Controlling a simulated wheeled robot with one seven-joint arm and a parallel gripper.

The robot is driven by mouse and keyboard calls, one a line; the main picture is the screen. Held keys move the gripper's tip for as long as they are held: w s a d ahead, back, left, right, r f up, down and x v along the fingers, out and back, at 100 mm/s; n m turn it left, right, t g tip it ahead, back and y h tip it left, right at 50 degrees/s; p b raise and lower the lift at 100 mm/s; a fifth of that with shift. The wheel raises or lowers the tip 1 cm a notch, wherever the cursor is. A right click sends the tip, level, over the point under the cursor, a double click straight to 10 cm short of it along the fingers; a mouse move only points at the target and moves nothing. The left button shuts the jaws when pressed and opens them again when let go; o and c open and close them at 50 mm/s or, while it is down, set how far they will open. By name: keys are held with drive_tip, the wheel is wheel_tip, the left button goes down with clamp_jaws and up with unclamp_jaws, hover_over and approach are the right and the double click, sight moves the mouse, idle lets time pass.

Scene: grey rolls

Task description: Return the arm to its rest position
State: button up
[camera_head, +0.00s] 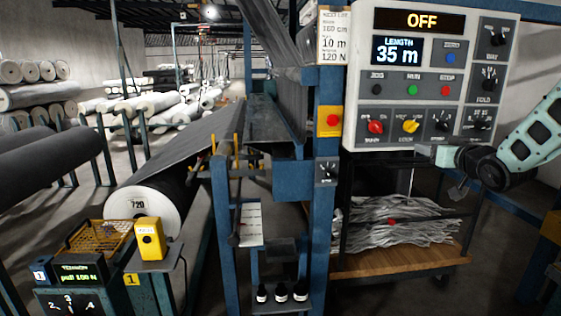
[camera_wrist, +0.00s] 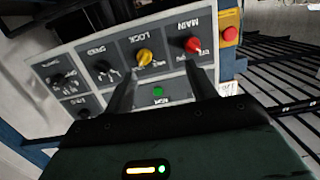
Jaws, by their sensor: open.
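My arm (camera_head: 536,130) reaches in from the right edge in the head view, bent at a black joint. My gripper (camera_head: 424,151) is at the lower edge of the white control panel (camera_head: 358,100), just below its row of knobs. In the wrist view my gripper (camera_wrist: 160,72) shows two dark fingers spread apart with nothing between them. The panel appears upside down there, with the red knob (camera_wrist: 192,45), yellow knob (camera_wrist: 145,58) and a lit green button (camera_wrist: 158,91) close to the fingers. I cannot tell whether the fingers touch the panel.
The panel displays read OFF (camera_head: 422,20) and 35 m (camera_head: 397,53). A red stop button on a yellow box (camera_head: 330,121) sits left of the panel. Below is a wooden-decked cart (camera_head: 400,266) with grey material. A large roll (camera_head: 141,211) and a blue frame stand left.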

drive_tip(key=s+a+f+n+g+y, duration=0.1)
drive_tip(key=s+a+f+g, duration=0.2)
drive_tip(key=s+a, duration=0.35)
drive_tip(key=s+a+f+n+g, duration=0.1)
drive_tip(key=s+a+f+g, duration=0.25)
drive_tip(key=a, duration=0.65)
drive_tip(key=s+a+f+n+g+y, duration=0.1)
drive_tip(key=s+a+f+g, duration=0.1)
drive_tip(key=s+a, duration=0.45)
drive_tip(key=s+a+f+n+g, duration=0.1)
drive_tip(key=s+a+g, duration=0.1)
drive_tip(key=s, duration=0.7)
drive_tip(key=s+a+f+n+g+h, duration=0.1)
drive_tip(key=s+a+f+n+g, duration=0.1)
drive_tip(key=s, duration=0.7)
drive_tip(key=s+a+f+n+g+h, duration=0.1)
drive_tip(key=s+a+g, duration=0.2)
drive_tip(key=s, duration=0.6)
drive_tip(key=shift+a+f+g, duration=0.3)
drive_tip(key=shift+a+g, duration=0.05)
drive_tip(key=shift+g, duration=0.2)
drive_tip(key=shift+w, duration=0.1)
